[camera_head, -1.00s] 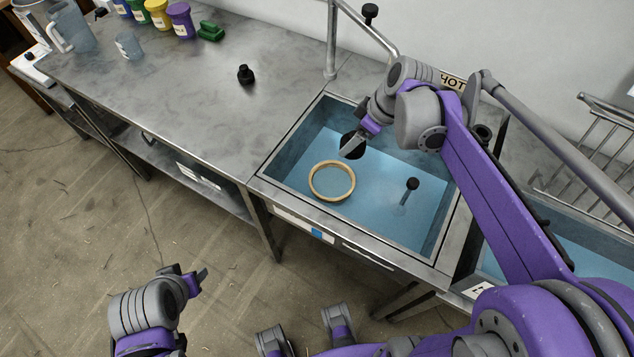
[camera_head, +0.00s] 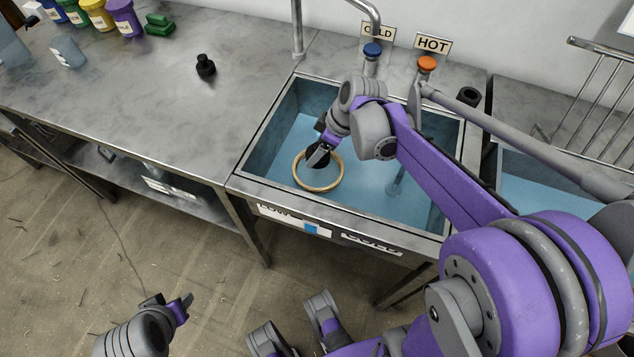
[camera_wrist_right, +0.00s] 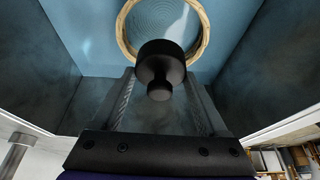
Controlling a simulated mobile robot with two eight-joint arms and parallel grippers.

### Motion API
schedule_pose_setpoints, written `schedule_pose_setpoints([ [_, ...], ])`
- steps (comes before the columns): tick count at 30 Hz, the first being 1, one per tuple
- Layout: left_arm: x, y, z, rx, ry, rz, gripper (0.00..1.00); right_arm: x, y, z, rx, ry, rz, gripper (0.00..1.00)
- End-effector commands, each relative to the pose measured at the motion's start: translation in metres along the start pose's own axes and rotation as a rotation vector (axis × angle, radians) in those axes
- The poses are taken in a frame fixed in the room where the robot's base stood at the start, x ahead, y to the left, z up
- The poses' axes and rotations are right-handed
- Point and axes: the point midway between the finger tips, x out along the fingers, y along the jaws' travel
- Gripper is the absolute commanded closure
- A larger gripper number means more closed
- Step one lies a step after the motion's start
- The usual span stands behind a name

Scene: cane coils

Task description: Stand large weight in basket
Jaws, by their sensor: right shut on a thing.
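The basket (camera_head: 318,189) shows as a round, pale cane rim in the blue sink, and it also shows in the right wrist view (camera_wrist_right: 123,30) with a ringed pattern inside. My right gripper (camera_head: 320,152) is shut on a black knobbed weight (camera_wrist_right: 161,62). The weight is over the near part of the basket's rim in the wrist view; whether it touches the basket cannot be told. Another black weight (camera_head: 205,66) stands on the counter. My left gripper (camera_head: 183,304) is empty, low at the left, above the floor.
The sink's walls and front edge (camera_head: 340,228) surround the basket. Blue and orange taps (camera_head: 428,64) and a spout are at the back. The counter (camera_head: 150,110) is mostly clear.

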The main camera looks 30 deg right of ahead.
Motion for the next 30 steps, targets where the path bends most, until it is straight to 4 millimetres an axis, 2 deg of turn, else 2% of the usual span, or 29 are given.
schedule_pose_setpoints([
  [10,0.017,0.000,0.007,0.000,-0.006,0.000,0.50,0.052,0.000,0.021,0.000,0.000,0.000,1.00],
  [17,0.021,0.000,0.009,0.000,-0.007,0.000,0.50,0.066,0.000,0.027,0.000,0.001,0.000,1.00],
  [24,0.030,0.000,0.013,0.000,-0.011,0.000,0.50,0.094,0.000,0.039,0.000,0.000,-0.001,1.00],
  [30,0.029,0.000,0.013,0.000,-0.011,0.000,0.50,0.094,0.000,0.039,0.000,0.001,0.000,1.00],
])
